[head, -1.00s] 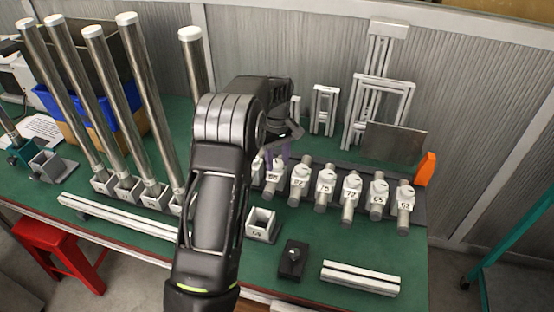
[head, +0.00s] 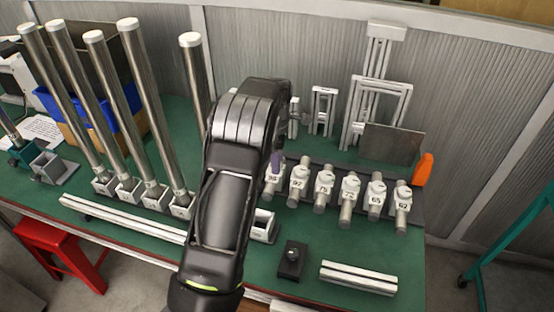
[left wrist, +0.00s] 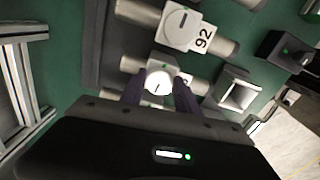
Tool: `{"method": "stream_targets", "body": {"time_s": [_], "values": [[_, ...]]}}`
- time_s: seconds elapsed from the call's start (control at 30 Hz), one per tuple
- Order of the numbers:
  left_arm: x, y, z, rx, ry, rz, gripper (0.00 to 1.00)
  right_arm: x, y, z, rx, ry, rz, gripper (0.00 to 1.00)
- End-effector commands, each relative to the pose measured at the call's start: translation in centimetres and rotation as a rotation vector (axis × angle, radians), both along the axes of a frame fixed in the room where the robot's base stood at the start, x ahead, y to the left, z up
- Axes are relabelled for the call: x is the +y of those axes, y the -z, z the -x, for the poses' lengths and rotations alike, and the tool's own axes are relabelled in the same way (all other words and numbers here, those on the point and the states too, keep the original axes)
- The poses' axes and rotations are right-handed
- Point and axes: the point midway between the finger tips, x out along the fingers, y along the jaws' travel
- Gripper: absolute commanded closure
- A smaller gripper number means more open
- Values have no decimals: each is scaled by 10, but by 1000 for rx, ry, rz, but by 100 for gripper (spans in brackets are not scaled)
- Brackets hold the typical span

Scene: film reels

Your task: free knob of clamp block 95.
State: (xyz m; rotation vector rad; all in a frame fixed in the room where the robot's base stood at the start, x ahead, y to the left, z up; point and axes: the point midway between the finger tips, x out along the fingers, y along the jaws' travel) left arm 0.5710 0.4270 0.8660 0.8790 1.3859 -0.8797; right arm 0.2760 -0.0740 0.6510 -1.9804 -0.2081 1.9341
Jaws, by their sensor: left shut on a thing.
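Clamp block 95 (head: 272,181) is a pale grey block on a short metal rod, at the left end of the visible row on the dark rail, partly behind my left arm. My left gripper (left wrist: 158,88) comes down over it, its purple fingers on either side of the block's round white knob (left wrist: 158,81). It is shut on that knob. The slot line on the knob shows in the left wrist view; the block's number is mostly hidden there. In the head view only a purple finger (head: 277,162) shows past my arm. My right gripper is not in view.
Block 92 (head: 298,184) stands close to the right, with several more numbered blocks beyond it. A grey open holder (head: 264,226) and a black box with a knob (head: 291,260) lie in front. Tall metal tubes (head: 157,110) stand at the left.

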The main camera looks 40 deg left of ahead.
Motion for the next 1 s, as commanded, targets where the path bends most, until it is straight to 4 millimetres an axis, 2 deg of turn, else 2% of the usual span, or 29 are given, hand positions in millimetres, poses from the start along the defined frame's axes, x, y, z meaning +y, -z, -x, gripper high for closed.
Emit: {"method": "stream_targets", "body": {"time_s": [0.27,0.7,0.73,1.0], "values": [[1,-2,-2,-4,-96,-2,100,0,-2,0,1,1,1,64],[1,-2,-2,-5,-110,-1,100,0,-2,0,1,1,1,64],[1,-2,-2,-5,-110,-1,61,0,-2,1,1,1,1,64],[1,-1,-1,-2,-108,-1,41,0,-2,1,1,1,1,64]]}}
